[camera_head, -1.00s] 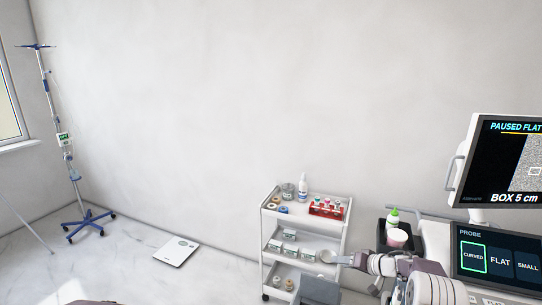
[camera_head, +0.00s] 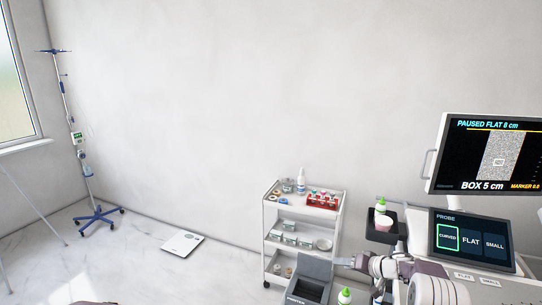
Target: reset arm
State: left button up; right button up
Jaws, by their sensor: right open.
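My right arm comes in from the bottom right, in front of the ultrasound machine. My right gripper (camera_head: 343,262) is at its left end, pointing left, open, with nothing seen between its fingers. My left gripper is not in view; only a small dark piece at the bottom left edge may be part of my left arm.
A white shelf cart (camera_head: 268,232) holds bottles, jars and a red tube rack (camera_head: 322,201). The ultrasound screen (camera_head: 490,155) and touch panel (camera_head: 470,240) are at right. A floor scale (camera_head: 182,243) and drip stand (camera_head: 97,216) are left.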

jog(key=s+a+r+t+b, duration=0.3)
jog(key=a+r, duration=1.1)
jog(key=r, duration=0.4)
pick_arm(q)
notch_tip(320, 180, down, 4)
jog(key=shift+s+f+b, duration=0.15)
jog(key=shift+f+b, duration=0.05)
jog(key=shift+b, duration=0.5)
pick_arm(e)
jog(key=s+d+f+g+h, duration=0.2)
jog(key=s+f, duration=0.5)
jog(key=s, duration=0.5)
jog(key=s+d+f+g+h, duration=0.1)
jog(key=s+f+g, duration=0.4)
jog(key=s, duration=0.7)
jog(key=s+d+f+n+g+h, duration=0.1)
jog(key=s+d+f+g+h, duration=0.1)
jog(key=s+f, duration=0.7)
jog(key=s+g+h, duration=0.1)
jog(key=s, duration=0.1)
jog(key=shift+s+d+g, duration=0.3)
jog(key=shift+s+g, duration=0.1)
